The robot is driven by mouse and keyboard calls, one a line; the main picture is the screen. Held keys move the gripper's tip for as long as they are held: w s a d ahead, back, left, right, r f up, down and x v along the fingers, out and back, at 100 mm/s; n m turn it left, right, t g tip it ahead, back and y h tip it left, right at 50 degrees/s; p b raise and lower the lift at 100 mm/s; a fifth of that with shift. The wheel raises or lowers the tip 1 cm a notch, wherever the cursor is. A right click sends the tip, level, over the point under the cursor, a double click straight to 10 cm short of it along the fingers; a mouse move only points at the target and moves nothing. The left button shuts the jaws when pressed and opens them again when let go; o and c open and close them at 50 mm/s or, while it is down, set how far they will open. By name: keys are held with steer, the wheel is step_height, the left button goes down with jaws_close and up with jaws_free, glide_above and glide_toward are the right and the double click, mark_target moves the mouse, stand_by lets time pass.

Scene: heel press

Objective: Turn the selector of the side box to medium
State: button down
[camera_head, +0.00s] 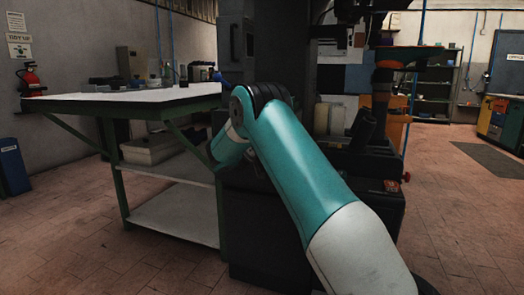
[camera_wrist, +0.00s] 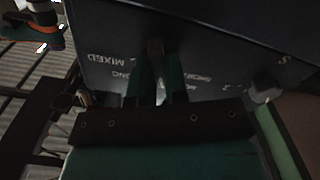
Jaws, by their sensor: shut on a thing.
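In the wrist view the dark face of the side box (camera_wrist: 215,55) fills the upper part, with white lettering that appears upside down. One word reads "MIXED"; the other marks are too small or covered to read surely. My gripper (camera_wrist: 158,68) reaches onto this face, its two teal fingers shut on the selector (camera_wrist: 155,46), a small dark knob between the fingertips. The selector's pointer and setting are hidden or too dark to tell. In the head view my teal and white arm stretches to the dark machine, and my gripper is hidden.
In the head view a white-topped workbench (camera_head: 130,103) with green legs stands left of the dark press machine (camera_head: 265,225), close to my arm. Tiled floor (camera_head: 470,215) is free at the right.

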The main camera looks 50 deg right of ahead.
steer(key=shift+m+b, duration=0.5)
steer(key=shift+m, duration=0.1)
steer(key=c, duration=1.1)
jaws_free()
steer(key=shift+c, duration=0.2)
steer(key=p+v, duration=0.1)
steer(key=v, duration=1.6)
steer(key=shift+s+a, duration=0.2)
